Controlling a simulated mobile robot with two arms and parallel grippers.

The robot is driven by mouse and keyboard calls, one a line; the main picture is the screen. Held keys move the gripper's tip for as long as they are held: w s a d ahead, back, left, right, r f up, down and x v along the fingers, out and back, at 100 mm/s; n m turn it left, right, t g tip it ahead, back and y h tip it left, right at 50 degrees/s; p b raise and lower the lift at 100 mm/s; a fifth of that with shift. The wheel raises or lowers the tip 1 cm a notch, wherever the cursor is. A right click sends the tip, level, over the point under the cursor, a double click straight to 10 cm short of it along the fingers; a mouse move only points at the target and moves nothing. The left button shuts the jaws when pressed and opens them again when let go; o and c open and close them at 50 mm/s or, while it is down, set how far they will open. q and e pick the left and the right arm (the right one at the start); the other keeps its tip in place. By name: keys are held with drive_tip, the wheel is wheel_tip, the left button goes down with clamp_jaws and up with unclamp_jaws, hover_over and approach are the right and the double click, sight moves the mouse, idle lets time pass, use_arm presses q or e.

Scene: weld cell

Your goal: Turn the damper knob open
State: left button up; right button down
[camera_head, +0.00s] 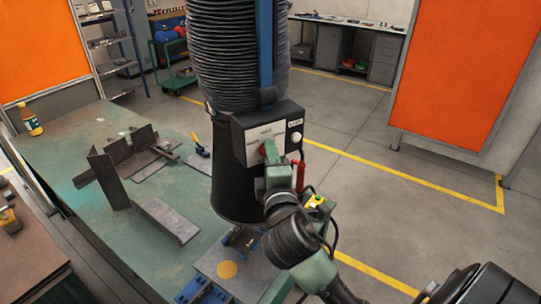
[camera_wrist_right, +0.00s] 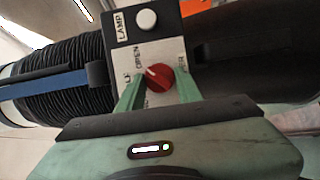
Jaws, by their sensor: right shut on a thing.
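The red damper knob (camera_wrist_right: 161,78) sits on a white label plate on the black control box (camera_head: 247,121) of the extraction hood. In the right wrist view its pale mark points up and left, toward the word OPEN. My right gripper (camera_wrist_right: 158,92) has one green finger on each side of the knob and is shut on it. In the head view the gripper (camera_head: 270,158) covers most of the knob. My left gripper is not in view.
A white lamp button (camera_wrist_right: 146,19) is beside the knob. A ribbed hose (camera_head: 225,60) rises above the black hood (camera_head: 232,190). Floor at right is clear before an orange screen (camera_head: 460,70).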

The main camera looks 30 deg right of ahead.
drive_tip(key=c, duration=0.9)
unclamp_jaws()
drive_tip(key=shift+c, duration=0.2)
drive_tip(key=v, duration=0.7)
drive_tip(key=shift+s+p, duration=0.3)
drive_tip(key=shift+s, duration=0.1)
drive_tip(key=shift+a, duration=0.15)
